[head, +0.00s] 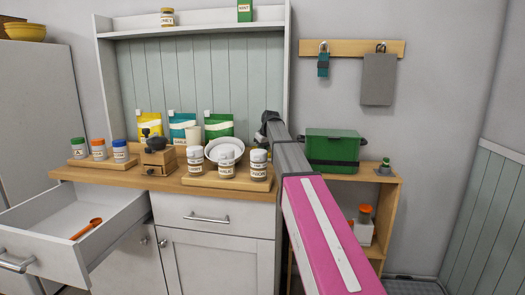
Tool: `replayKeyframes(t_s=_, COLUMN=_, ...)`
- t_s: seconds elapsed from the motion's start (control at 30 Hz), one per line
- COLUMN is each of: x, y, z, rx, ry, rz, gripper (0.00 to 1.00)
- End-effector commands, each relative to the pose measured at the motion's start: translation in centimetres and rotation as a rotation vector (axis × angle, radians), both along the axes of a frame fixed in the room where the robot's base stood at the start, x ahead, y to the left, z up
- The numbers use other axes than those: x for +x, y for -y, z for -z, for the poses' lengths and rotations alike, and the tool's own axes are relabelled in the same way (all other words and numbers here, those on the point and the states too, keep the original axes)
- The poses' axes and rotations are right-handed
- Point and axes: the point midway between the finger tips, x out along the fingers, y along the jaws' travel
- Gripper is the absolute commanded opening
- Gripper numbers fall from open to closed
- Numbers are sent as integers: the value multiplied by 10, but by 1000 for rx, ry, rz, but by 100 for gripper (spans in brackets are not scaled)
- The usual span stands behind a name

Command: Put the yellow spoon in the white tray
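An orange spoon (86,229) lies in the open white drawer (58,207) at the lower left of the head view. It is the only spoon I can make out, and it looks orange rather than yellow. I cannot pick out a separate white tray. My arm reaches up from the lower right. Its dark end, my gripper (270,118), is above the right part of the counter, well away from the spoon. The fingers are too small and turned away to show whether they are open or shut.
The wooden counter (190,183) holds several jars on boards, a grinder (157,158), a white bowl (224,150) and several pouches. A green box (333,146) stands on the shelf unit at right. The pulled-out drawer juts forward at left. The cabinet doors below are shut.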

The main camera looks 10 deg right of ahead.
Motion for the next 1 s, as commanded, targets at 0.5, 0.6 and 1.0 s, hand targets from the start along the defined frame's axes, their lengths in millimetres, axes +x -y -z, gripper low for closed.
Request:
replayKeyframes(t_s=0.5, x=-6, y=3, z=-18, rx=0, ry=1, rz=0, gripper=27)
replayKeyframes(t_s=0.6, x=-12, y=6, z=-35, rx=0, ry=2, rz=0, gripper=27)
replayKeyframes(t_s=1.0, x=-35, y=18, z=-101, rx=0, ry=1, rz=0, gripper=27)
